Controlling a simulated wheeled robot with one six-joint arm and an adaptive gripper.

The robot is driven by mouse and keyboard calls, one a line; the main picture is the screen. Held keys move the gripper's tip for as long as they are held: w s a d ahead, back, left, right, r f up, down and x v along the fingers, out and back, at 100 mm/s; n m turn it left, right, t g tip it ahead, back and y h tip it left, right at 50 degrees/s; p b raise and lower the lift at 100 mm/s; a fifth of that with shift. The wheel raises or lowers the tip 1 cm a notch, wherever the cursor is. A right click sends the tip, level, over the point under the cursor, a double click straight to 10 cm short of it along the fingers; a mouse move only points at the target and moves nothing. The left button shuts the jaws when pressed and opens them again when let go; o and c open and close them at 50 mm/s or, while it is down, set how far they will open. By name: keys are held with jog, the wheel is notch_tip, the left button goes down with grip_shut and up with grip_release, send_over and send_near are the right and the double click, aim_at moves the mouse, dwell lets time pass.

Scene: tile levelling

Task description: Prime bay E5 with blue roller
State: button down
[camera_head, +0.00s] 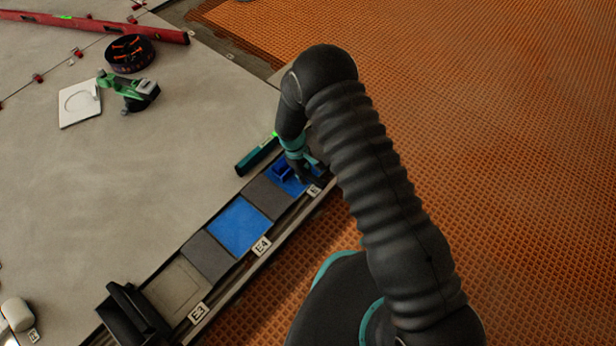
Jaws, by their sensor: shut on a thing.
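My gripper (300,172) is low over the far bay of the strip at the tile edge, shut on the blue roller (281,171). The roller is small and partly hidden by my gripper and arm. Bay E5 (291,187) shows blue on its visible part, under and beside the roller; its far side is hidden. Its label (314,190) is only partly readable. Whether the roller touches the surface is hard to tell.
Bay E4 (239,226) is blue; bay E3 (174,292) is bare grey-beige. Dark grey panels (208,256) separate the bays. A teal bar (257,155) lies beside the strip.

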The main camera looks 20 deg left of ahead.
jog(key=shift+w+a+f, duration=0.1)
jog(key=shift+a, duration=0.35)
jog(key=shift+r+p, duration=2.05)
jog(key=shift+r, duration=2)
